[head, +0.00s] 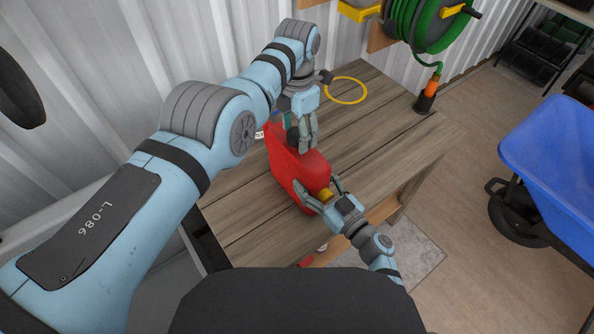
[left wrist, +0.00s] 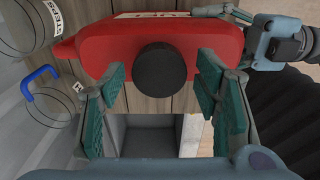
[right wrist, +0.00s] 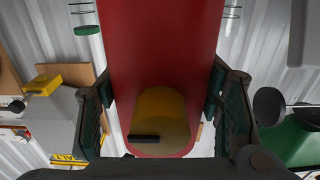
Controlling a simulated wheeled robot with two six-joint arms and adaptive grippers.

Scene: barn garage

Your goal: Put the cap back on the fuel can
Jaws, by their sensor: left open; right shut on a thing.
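The red fuel can (head: 291,165) stands on the wooden workbench (head: 245,205). A black round cap (left wrist: 160,68) shows over the can's edge in the left wrist view; I cannot tell whether it is seated. My left gripper (head: 306,148) is open above the can, its fingers (left wrist: 160,95) apart on either side below the cap. My right gripper (head: 322,193) is shut on the near end of the can, around its yellow part (right wrist: 160,112). The red body (right wrist: 160,50) lies between its fingers in the right wrist view.
A yellow ring (head: 346,90) lies at the back of the workbench. An orange-and-black nozzle (head: 427,97) stands at its far corner below a green hose reel (head: 420,22). A blue wheelbarrow (head: 550,150) stands right. Grey canister (left wrist: 25,22) and a blue-handled item (left wrist: 43,82) are near the left gripper.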

